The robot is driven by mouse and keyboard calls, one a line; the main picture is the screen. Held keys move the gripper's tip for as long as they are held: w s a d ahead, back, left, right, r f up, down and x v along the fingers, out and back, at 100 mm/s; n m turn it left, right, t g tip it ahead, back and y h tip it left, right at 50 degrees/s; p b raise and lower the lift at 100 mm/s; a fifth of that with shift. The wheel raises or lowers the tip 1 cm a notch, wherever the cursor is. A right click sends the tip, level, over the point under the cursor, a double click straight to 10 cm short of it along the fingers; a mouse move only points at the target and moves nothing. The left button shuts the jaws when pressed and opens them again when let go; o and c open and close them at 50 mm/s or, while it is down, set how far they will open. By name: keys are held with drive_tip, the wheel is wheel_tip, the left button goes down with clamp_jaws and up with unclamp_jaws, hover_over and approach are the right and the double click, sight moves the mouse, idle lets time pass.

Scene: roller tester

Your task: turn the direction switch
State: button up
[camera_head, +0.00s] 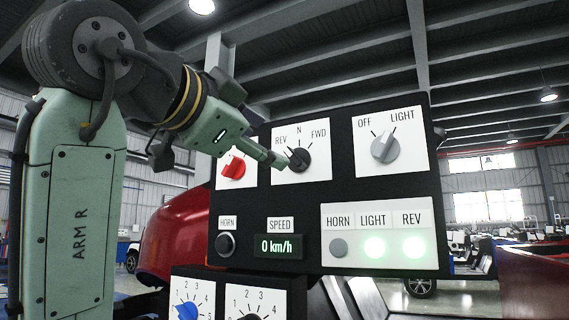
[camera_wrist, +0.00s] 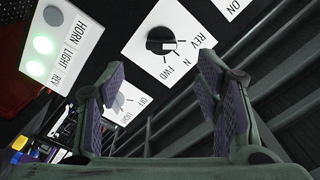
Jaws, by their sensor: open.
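The direction switch (camera_head: 301,160) is a dark round knob on a white plate marked REV, N and FWD. Its pointer seems turned toward REV, and the REV lamp (camera_head: 413,246) glows green. My gripper (camera_head: 277,161) is just left of the knob in the head view, close in front of the panel. In the wrist view, the knob (camera_wrist: 160,40) shows beyond and between the two spread fingers of my gripper (camera_wrist: 162,68). The fingers are open with nothing between them. I cannot tell whether a fingertip touches the knob or plate.
The grey OFF/LIGHT knob (camera_head: 385,147) is to the right and a red knob (camera_head: 233,167) to the left, partly behind my gripper. Below are the HORN button (camera_head: 226,243), the speed display (camera_head: 279,246) reading 0 km/h, and the lit LIGHT lamp (camera_head: 375,247).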

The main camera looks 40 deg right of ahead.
sight(291, 157)
drive_tip(key=p+x, duration=0.1)
drive_tip(key=x, duration=0.9)
drive_tip(key=shift+w+r, duration=0.1)
drive_tip(key=shift+c, duration=0.3)
